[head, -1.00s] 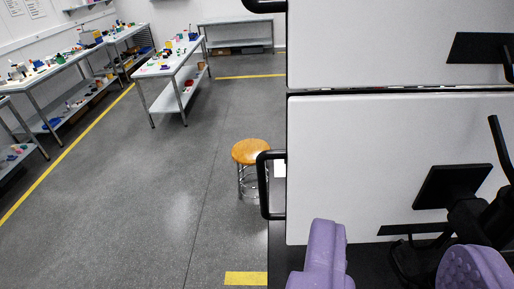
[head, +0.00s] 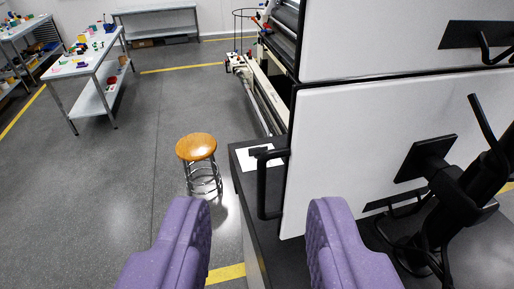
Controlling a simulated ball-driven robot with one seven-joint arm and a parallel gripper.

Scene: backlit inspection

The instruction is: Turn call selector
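I cannot make out a call selector in the head view. My gripper (head: 258,208) shows as two purple fingers at the bottom of the view, spread wide apart with nothing between them. Beyond them stands a large white-panelled unit (head: 355,125) with a black side handle (head: 263,185). A white sheet (head: 252,159) with a small dark item on it lies on the dark countertop (head: 240,192), partly behind the handle.
A wooden-topped stool (head: 196,147) stands left of the countertop. Black monitor mounts (head: 428,158) stick out at the right. A cream machine (head: 258,85) stands behind. Workbenches (head: 88,66) with small parts are at the left.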

